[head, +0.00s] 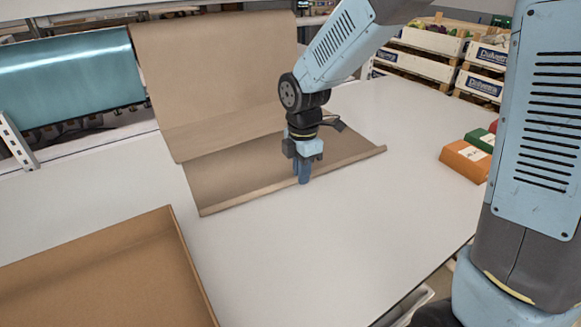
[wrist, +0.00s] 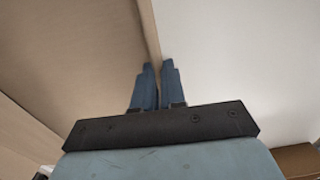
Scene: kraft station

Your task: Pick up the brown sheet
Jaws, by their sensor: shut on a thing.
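The brown sheet (head: 240,178) lies on the white table with its near edge curled up. Behind it a taller stretch of brown paper rises toward the back. My gripper (head: 303,180) points down at the sheet's near edge, a little right of the middle of that edge. In the wrist view, my gripper (wrist: 158,68) has its two blue fingers close together, with the edge of the brown sheet (wrist: 147,30) between their tips. It is shut on that edge. The fingers hide a small part of the edge.
An open cardboard box (head: 185,250) stands at the front left. Orange (head: 466,160) and green (head: 481,139) packets lie at the right edge. A teal roll (head: 70,80) is at the back left, and crates (head: 415,66) stand behind. The white table (head: 320,240) is clear in front of the sheet.

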